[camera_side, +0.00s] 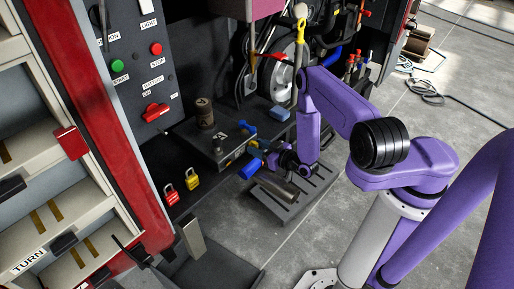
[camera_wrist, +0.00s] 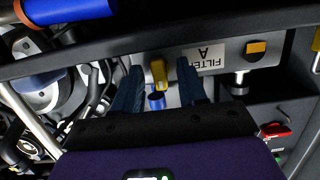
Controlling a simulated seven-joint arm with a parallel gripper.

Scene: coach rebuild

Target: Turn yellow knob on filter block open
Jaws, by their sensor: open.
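The yellow knob (camera_wrist: 158,72) sits on the pale face of the filter block (camera_wrist: 226,50), beside a label that reads FILTER A. My gripper (camera_wrist: 160,66) is open, with one dark blue finger on each side of the knob. Gaps show between the knob and both fingers; I cannot tell whether the tips are level with it in depth. A blue cylindrical part (camera_wrist: 156,101) shows just below the knob, between the fingers. In the side view my gripper (camera_side: 266,153) is at the right end of the dark block, and the knob is small and partly hidden there.
Another yellow-orange piece (camera_wrist: 257,47) sits right of the label. A large blue cylinder (camera_wrist: 68,10) and a dark bar cross above the fingers. Red (camera_side: 171,194) and yellow (camera_side: 192,181) padlocks stand left of my gripper. A slatted step (camera_side: 289,205) lies below.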

